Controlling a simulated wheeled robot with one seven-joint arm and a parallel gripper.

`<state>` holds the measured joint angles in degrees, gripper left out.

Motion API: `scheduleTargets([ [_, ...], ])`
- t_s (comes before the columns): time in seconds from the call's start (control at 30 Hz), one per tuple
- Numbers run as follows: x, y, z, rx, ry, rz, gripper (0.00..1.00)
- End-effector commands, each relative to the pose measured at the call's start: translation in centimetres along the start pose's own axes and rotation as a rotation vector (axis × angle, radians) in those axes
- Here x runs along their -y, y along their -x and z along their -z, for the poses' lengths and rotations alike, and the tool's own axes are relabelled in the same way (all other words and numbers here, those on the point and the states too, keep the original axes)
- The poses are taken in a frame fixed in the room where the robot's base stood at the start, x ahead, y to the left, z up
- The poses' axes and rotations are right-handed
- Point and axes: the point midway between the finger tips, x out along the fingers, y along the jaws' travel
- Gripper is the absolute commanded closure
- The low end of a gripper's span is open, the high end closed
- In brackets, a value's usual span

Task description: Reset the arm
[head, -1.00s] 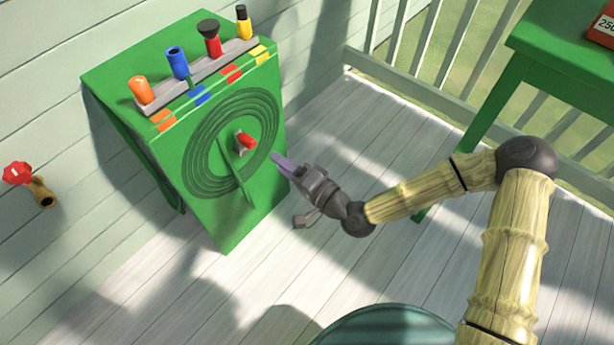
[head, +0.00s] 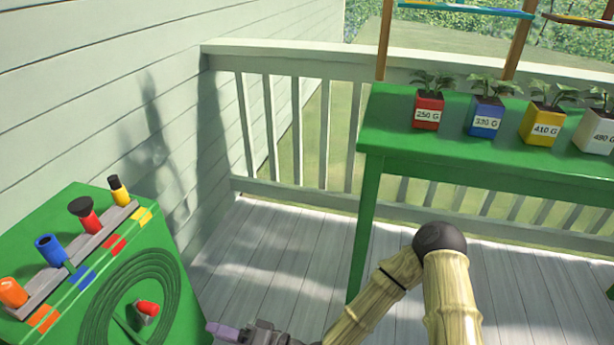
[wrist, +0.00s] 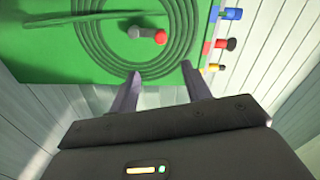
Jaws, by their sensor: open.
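My gripper (wrist: 162,88) is open and empty in the wrist view, its two purple fingers apart. It points at the green cabinet's front panel, which carries a coiled hose pattern and a red-tipped knob (wrist: 160,37). In the head view my gripper (head: 222,330) is at the bottom edge, just right of the cabinet (head: 186,310), partly cut off. The red knob (head: 147,308) is to its left. My bamboo-like arm bends up to a dark elbow joint at the lower right.
An orange nozzle (head: 12,293), a blue one (head: 50,250), a red one (head: 85,215) and a yellow one (head: 118,190) stand on the cabinet's rack. A green table (head: 400,150) with several labelled plant pots stands at right. A railing (head: 300,70) closes the back. Deck floor between is clear.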

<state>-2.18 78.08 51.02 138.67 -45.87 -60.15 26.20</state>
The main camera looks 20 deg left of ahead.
Motion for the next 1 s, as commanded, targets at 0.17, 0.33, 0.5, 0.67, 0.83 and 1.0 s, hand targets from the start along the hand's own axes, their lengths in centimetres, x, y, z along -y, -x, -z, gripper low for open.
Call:
scheduleTargets([
  [0.17,-0.7,0.5,0.1,0.024,0.035,-0.049,0.52],
  [0.33,-3.3,2.8,1.0,0.101,0.145,-0.236,0.52],
  [0.5,-6.4,7.3,3.2,0.181,0.262,-0.495,0.52],
  [0.67,-7.8,12.7,6.0,0.23,0.333,-0.735,0.52],
  [0.83,-7.7,19.1,9.2,0.249,0.363,-0.976,0.52],
  [1.0,-5.7,25.6,11.7,0.236,0.344,-1.194,0.52],
])
